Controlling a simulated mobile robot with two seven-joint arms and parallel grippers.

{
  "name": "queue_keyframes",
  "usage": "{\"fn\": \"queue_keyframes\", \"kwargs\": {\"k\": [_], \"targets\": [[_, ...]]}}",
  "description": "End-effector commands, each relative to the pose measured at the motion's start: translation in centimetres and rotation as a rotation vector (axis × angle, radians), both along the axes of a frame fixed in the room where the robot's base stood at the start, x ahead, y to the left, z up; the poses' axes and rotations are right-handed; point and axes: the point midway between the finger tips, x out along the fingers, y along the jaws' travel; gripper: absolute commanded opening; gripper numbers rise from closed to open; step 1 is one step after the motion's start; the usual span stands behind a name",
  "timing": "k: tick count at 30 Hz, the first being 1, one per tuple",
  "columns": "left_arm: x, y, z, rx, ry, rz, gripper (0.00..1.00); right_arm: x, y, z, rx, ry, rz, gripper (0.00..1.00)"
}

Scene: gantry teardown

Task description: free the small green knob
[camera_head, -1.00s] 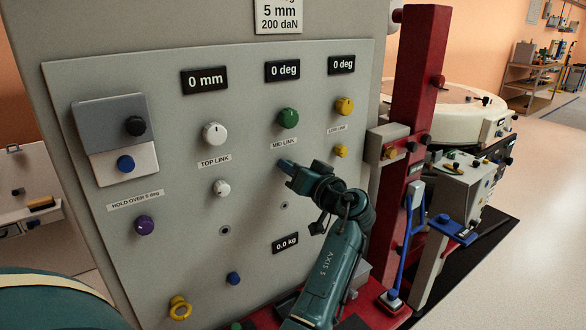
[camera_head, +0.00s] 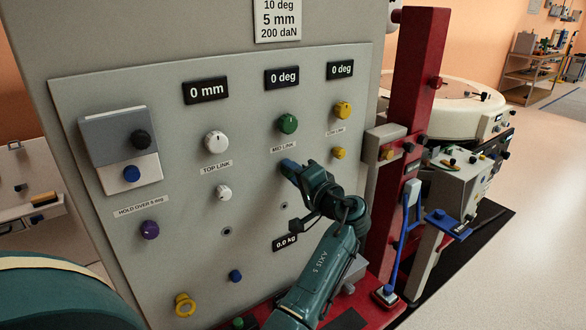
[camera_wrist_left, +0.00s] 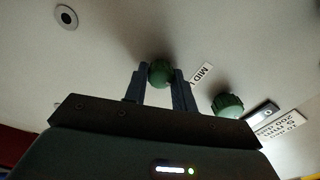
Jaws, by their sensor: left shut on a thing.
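The small green knob (camera_wrist_left: 159,72) shows in the left wrist view between the two fingers of my left gripper (camera_wrist_left: 160,80), which is shut on it close to the grey panel. In the head view my left gripper (camera_head: 288,166) is at the panel below the MID LINK label and hides the small knob. The larger green knob (camera_head: 288,123) sits above that label, free of the gripper; it also shows in the left wrist view (camera_wrist_left: 228,104), right of the fingers. My right gripper is not in view.
The grey panel (camera_head: 190,260) carries white knobs (camera_head: 215,142), yellow knobs (camera_head: 342,110), a purple knob (camera_head: 149,230) and a yellow ring (camera_head: 185,305). A red post (camera_head: 415,80) stands right of it. Open floor lies at the far right.

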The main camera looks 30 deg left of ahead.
Motion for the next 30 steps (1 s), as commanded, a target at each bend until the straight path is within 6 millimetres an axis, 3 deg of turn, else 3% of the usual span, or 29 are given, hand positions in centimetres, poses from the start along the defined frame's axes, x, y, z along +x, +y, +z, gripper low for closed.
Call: {"fn": "queue_keyframes", "kwargs": {"k": [19, 20, 27, 30], "targets": [[0.09, 0.04, 0.27, 0.025, 0.042, -0.002, 0.04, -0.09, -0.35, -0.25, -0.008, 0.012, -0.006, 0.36], [0.09, 0.04, 0.27, 0.025, 0.042, -0.002, 0.28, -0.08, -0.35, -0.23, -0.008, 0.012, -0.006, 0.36], [0.05, 0.01, 0.14, 0.022, 0.043, -0.001, 0.48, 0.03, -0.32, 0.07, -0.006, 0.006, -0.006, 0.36], [0.04, 0.01, 0.09, 0.021, 0.043, -0.001, 0.48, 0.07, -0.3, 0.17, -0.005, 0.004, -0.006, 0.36]]}}
